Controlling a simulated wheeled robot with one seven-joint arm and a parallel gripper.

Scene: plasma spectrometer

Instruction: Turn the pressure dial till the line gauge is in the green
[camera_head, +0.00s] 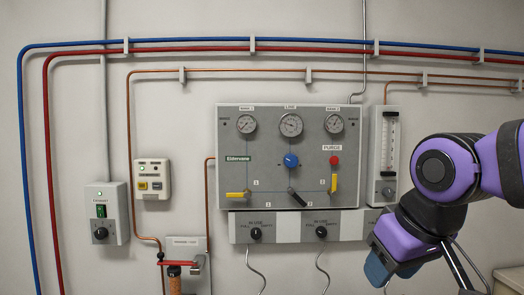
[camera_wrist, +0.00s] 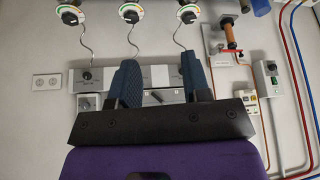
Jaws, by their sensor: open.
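The grey panel (camera_head: 260,178) is on the wall in the head view. The line gauge (camera_head: 291,125) is the middle of its three round gauges. Its needle and any green band are too small to read. The blue pressure dial (camera_head: 291,160) sits below that gauge. My gripper (camera_head: 376,270) is low and right of the panel, apart from the dial. In the wrist view, which looks upside down, my gripper (camera_wrist: 160,78) has two blue fingers spread with nothing between them. The fingers and palm hide much of what lies behind, and I cannot make out the blue dial there.
A red purge knob (camera_head: 334,160), yellow handles (camera_head: 238,194) and a black lever (camera_head: 297,197) are on the panel. A lower strip (camera_head: 278,228) has black knobs and hoses. A flow tube (camera_head: 390,145) stands right of the panel, near my arm. Pipes run along the wall.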

